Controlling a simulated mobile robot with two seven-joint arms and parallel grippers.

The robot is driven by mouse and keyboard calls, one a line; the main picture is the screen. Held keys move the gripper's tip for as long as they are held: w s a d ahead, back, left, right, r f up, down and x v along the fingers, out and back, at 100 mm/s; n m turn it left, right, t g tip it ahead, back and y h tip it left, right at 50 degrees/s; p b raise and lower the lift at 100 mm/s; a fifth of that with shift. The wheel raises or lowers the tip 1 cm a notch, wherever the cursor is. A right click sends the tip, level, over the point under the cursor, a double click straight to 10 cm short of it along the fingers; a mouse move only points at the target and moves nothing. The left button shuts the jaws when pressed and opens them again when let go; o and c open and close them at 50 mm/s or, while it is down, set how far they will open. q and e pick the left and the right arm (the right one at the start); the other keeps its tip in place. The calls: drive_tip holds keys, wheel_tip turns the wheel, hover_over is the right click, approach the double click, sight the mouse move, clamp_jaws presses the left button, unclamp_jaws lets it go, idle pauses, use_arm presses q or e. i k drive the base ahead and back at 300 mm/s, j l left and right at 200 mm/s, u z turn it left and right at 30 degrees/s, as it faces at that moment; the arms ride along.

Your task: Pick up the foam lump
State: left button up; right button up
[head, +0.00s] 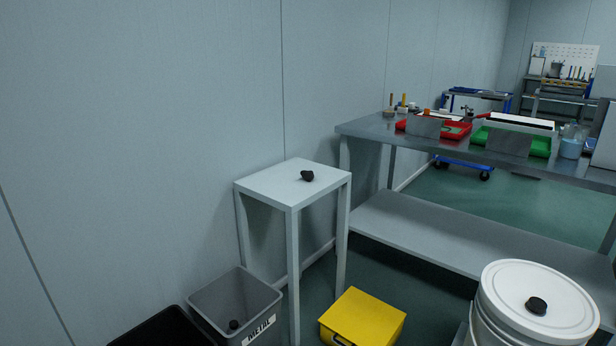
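A small dark lump (307,175), which looks like the foam lump, lies on top of a white square side table (275,183), near the middle of its top. Other dark items also show: one on the lid of a white bucket (536,306) at the lower right, and one inside the grey bin. I cannot tell from their look alone what these are made of. Neither of my grippers is in the head view.
Below the table stand a grey bin labelled METAL (262,328), a black bin (160,328) and a yellow box (363,318). A steel workbench (360,128) with red and green trays stands at the right. A wall runs close behind the table.

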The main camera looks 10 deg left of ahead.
sight(308, 176)
drive_tip(key=i+z, duration=0.1)
drive_tip(key=z, duration=0.5)
drive_tip(key=i+j+z, duration=0.55)
drive_tip(key=j, duration=0.15)
drive_tip(key=k, duration=0.1)
